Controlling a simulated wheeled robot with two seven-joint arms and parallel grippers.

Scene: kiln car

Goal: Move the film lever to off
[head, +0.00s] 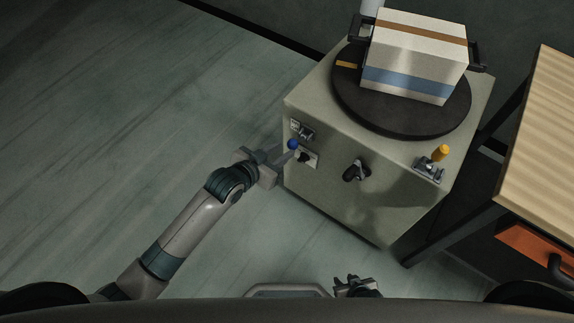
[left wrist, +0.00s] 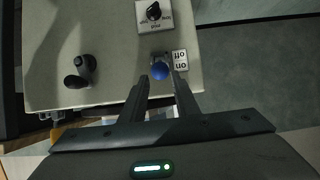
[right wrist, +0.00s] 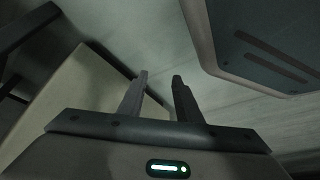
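A small lever with a blue ball knob (head: 293,144) sits on the front of the grey machine (head: 325,190), towards its left edge. It also shows in the left wrist view (left wrist: 160,71), beside a white plate marked on and off (left wrist: 181,60); the knob is nearer the "on" word. No word "film" can be read. My left gripper (head: 283,157) is at the knob, fingers apart, and in its wrist view (left wrist: 160,83) the knob shows between and just beyond the fingertips; contact cannot be told. My right gripper (head: 354,283) is open and empty, low in front of the machine.
A dial (left wrist: 153,12) and a dark crank handle (head: 356,169) are close to the lever. A yellow-handled lever (head: 441,153) is at the right. A striped box (head: 415,58) sits on the black turntable (head: 350,95). A wooden table (head: 545,130) stands right; the left floor is clear.

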